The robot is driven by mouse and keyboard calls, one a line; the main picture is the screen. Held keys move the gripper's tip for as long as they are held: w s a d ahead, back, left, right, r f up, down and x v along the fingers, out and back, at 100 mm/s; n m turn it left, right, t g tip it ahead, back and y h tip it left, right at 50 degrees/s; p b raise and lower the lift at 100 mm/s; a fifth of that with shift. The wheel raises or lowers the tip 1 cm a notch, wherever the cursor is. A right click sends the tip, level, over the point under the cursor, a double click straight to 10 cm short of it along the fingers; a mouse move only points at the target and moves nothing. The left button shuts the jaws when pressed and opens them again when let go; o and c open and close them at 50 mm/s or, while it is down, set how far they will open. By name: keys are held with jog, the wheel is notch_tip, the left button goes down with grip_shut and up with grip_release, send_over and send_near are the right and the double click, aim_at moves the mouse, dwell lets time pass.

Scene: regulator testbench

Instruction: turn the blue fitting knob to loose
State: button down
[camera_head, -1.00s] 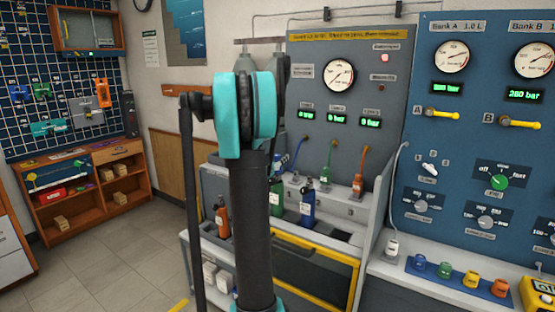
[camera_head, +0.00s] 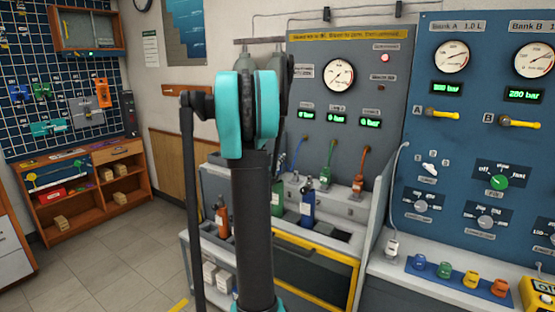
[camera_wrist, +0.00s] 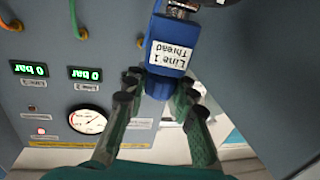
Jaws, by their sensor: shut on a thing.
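The blue fitting (camera_wrist: 172,45) shows in the wrist view, with an upside-down white label reading "Line 1 Thread". Its blue knob (camera_wrist: 160,87) sits below the label in the picture. My gripper (camera_wrist: 160,92) has its green, dark-tipped fingers on both sides of this knob and is shut on it. The fingers partly cover the knob's sides. In the head view my arm hides my gripper and the fitting; only the blue hose (camera_head: 297,150) shows beside the arm.
A green fitting (camera_head: 326,176) and an orange fitting (camera_head: 358,184) stand to the right on the bench. A blue bottle (camera_head: 308,206) stands in front. The grey panel (camera_wrist: 55,105) with gauge and displays fills the wrist view's left. The floor (camera_head: 110,265) at left is clear.

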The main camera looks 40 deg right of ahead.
jog(key=shift+n+t+y, duration=1.2)
jog(key=shift+n+t, duration=0.1)
jog(key=shift+t, duration=0.3)
jog(key=c, duration=1.2)
grip_release()
jog(key=v, duration=1.2)
jog(key=shift+s, duration=0.15)
